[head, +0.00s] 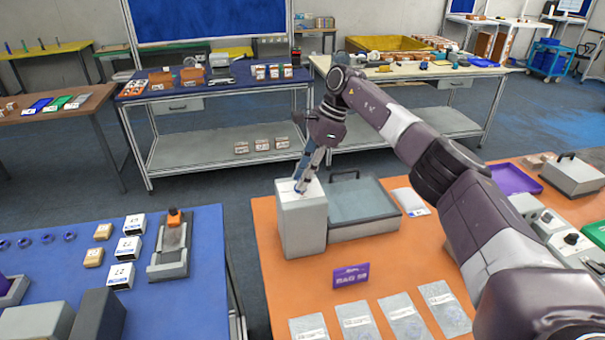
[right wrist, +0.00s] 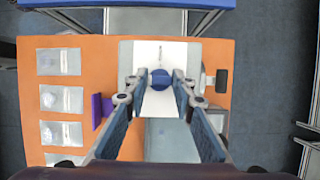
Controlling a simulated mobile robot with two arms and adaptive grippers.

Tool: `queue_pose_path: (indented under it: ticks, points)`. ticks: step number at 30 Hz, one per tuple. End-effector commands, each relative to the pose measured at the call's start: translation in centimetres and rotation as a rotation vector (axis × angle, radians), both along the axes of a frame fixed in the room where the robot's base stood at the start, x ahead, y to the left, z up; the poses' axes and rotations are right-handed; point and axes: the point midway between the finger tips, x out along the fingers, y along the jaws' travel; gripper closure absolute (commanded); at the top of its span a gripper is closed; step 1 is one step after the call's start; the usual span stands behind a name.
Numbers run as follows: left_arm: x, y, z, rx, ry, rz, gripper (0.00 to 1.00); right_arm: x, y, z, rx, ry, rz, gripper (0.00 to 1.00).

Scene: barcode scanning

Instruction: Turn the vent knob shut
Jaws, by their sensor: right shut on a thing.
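The blue round vent knob (right wrist: 161,79) sits on the pale top of a grey box (head: 303,228) at the back left of the orange table. My right gripper (head: 301,188) points down onto that box top from above. In the right wrist view its two fingertips (right wrist: 162,84) close on the knob from both sides. In the head view the fingers hide most of the knob. A short dark mark shows on the box top beside the knob in the wrist view. My left gripper is in neither view.
A grey lidded tank (head: 362,206) with a dark handle stands right against the box. A white pouch (head: 410,201) is to the right. The blue table (head: 205,255) is at left.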

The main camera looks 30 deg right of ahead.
Motion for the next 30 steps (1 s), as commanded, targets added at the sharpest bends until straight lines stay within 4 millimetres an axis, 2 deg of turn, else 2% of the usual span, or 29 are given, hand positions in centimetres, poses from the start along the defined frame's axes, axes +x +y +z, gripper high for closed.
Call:
queue_pose_path:
  ticks: [17,18,22,30]
  points:
    - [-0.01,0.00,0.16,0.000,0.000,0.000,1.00,0.14,-0.02,0.19,0.000,-0.005,0.036,1.00]
    - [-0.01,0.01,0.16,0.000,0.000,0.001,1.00,0.14,-0.01,0.20,0.000,-0.005,0.036,0.76]
    - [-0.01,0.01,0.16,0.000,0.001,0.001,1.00,0.12,-0.02,0.17,0.000,-0.005,0.035,0.61]
    - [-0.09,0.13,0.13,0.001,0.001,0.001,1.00,0.07,-0.02,0.09,0.000,-0.001,0.035,0.59]
